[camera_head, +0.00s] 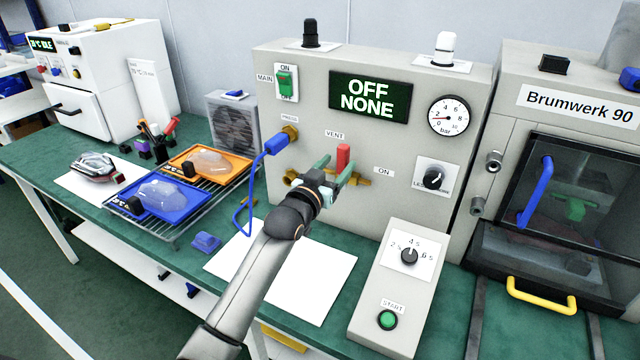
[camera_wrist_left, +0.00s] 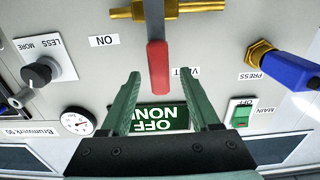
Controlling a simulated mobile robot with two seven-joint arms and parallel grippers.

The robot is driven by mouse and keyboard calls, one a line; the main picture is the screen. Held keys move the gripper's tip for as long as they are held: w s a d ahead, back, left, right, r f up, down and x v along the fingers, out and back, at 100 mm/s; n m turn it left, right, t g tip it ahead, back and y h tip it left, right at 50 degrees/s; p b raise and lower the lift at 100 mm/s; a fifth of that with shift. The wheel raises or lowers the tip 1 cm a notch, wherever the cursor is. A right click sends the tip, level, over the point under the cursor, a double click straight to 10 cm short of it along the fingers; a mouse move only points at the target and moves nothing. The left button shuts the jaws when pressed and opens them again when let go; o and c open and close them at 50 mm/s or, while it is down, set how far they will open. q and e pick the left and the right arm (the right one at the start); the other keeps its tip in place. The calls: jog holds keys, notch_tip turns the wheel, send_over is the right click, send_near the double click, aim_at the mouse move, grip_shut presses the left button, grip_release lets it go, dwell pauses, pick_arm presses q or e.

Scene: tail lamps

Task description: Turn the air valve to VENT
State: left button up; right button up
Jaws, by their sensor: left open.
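The air valve has a brass body (camera_head: 357,180) low on the grey panel and a red lever (camera_head: 343,157). The lever points up, towards the VENT label (camera_head: 334,135); the ON label (camera_head: 384,171) is to its right. My left gripper (camera_head: 335,166) is open at the valve. In its wrist view, the lever end is between the green fingertips (camera_wrist_left: 162,80), with gaps on both sides. My right gripper is not in view.
The display (camera_head: 368,97) reads OFF NONE. A blue hose plug (camera_head: 276,144) sits left of the valve, and a black knob (camera_head: 432,178) right. A sloping control box (camera_head: 400,290) with a green START button stands in front. The Brumwerk 90 cabinet (camera_head: 560,180) is at the right.

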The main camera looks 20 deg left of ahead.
pick_arm(q)
jog(key=s, duration=0.9)
jog(key=shift+a, duration=0.2)
